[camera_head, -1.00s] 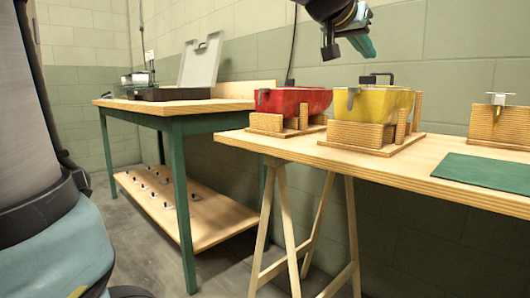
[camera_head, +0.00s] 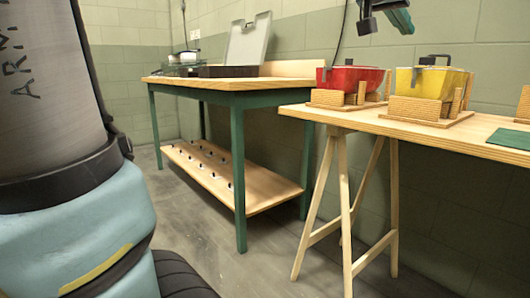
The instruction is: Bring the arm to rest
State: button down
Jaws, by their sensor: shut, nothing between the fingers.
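A red hull (camera_head: 345,81) and a yellow hull (camera_head: 420,83) sit in wooden cradles on a trestle table (camera_head: 360,117). A green mat (camera_head: 512,138) lies at right. A green-legged bench (camera_head: 220,83) stands at left with an open case (camera_head: 247,42). The floor between (camera_head: 205,230) is clear.

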jog(key=w+a+f+n+g+y, duration=0.1)
jog(key=w+a+f+y, duration=0.1)
jog(key=a+f, duration=0.45)
jog(key=w+a+f+n+y, duration=0.2)
jog(key=a+f, duration=0.2)
jog(key=f, duration=0.5)
jog(key=w+a+f+n+g+y, duration=0.1)
jog(key=w+a+f+y, duration=0.1)
jog(key=a+f, duration=0.45)
jog(key=s+a+f+n+g+y, duration=0.25)
jog(key=s+a+f, duration=0.35)
jog(key=a+f, duration=0.3)
jog(key=s+a+f+n+g+y, duration=0.25)
jog(key=s+a+f, duration=0.45)
jog(key=f, duration=0.5)
notch_tip(320, 180, up, 38)
jog(key=w+p, duration=0.2)
jog(key=p, duration=3.5)
jog(key=shift+a+f, duration=0.2)
jog(key=shift+f, duration=0.05)
